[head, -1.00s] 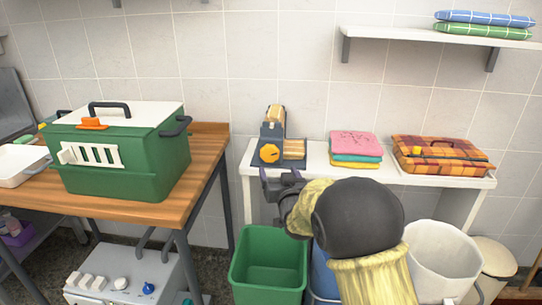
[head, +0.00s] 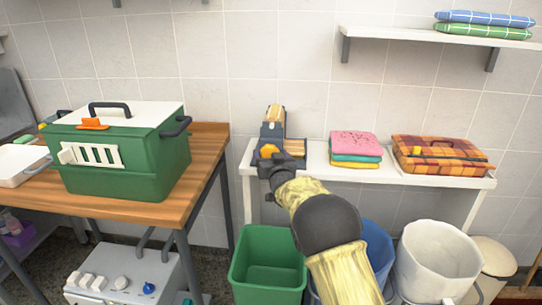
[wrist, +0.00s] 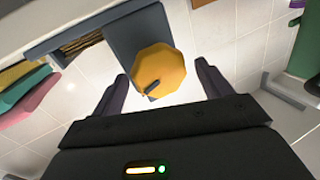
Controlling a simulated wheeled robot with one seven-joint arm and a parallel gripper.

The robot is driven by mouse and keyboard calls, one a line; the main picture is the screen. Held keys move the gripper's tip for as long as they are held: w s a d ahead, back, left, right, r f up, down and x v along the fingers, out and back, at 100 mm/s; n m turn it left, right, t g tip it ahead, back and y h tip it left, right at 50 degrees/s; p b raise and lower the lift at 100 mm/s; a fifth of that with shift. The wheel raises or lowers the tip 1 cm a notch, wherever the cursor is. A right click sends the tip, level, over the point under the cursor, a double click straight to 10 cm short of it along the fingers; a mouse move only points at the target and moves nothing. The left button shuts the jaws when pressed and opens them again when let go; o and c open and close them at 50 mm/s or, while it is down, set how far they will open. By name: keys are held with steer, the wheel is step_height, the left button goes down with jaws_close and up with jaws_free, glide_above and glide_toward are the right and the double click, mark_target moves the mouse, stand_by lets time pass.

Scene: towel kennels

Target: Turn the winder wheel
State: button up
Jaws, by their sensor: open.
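The winder is a grey-blue device (head: 273,131) with a roll on top, standing at the left end of the white bench. Its yellow-orange wheel (head: 268,151) is on the front face and partly covered by my gripper in the head view. In the wrist view the wheel (wrist: 158,70) is many-sided with a small dark handle (wrist: 152,87) on its face. My gripper (wrist: 161,80) is open, with one dark finger on each side of the wheel in that view. I see gaps between fingers and wheel, and cannot tell the remaining depth between them.
Folded pink, teal and yellow towels (head: 355,149) and a plaid case (head: 443,156) share the white bench (head: 318,160). A green carrier (head: 115,155) stands on the wooden table (head: 208,165) at left. Green (head: 268,262), blue and white bins stand below the bench.

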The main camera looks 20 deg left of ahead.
steer(key=shift+w, duration=0.1)
steer(key=shift+c, duration=0.5)
steer(key=c, duration=0.9)
steer(key=shift+b, duration=0.3)
